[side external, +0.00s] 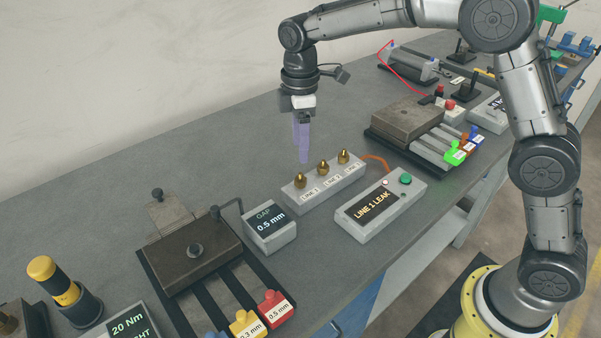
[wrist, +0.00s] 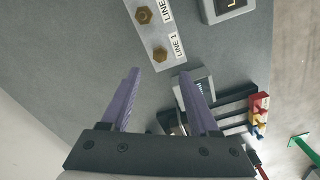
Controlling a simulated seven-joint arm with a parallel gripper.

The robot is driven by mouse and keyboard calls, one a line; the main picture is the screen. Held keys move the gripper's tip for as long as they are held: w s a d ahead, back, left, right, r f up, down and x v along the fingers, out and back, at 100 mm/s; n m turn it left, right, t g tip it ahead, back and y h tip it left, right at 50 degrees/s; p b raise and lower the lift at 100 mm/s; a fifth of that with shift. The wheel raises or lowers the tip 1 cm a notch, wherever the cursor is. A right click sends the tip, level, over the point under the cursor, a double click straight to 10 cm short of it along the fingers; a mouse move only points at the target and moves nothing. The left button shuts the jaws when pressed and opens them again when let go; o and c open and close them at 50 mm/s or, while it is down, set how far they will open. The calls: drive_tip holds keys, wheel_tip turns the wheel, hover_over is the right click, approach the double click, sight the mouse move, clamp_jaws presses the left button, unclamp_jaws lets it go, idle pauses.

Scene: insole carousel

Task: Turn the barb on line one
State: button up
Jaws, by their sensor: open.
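The line one barb (side external: 300,181) is a brass fitting at the near left end of a grey block (side external: 318,197), beside the label LINE 1. In the wrist view the same barb (wrist: 160,54) shows from above, beyond my fingertips. Two more brass barbs stand along the block, at LINE 2 (side external: 323,167) and a third place (side external: 343,157). My gripper (side external: 302,160) has purple fingers and points down above and near the block. In the wrist view its fingers (wrist: 158,82) are apart with nothing between them.
A display box (side external: 375,213) reading LINE 1 LEAK, with a green button (side external: 405,179), stands right of the block. A GAP 0.5 mm box (side external: 270,231) stands close on the near left. Bare bench lies behind the block.

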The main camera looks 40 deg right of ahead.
sight(301, 173)
wheel_tip(301, 173, down, 9)
drive_tip(key=shift+r, duration=0.1)
drive_tip(key=shift+c, duration=0.2)
clamp_jaws()
idle(0.3)
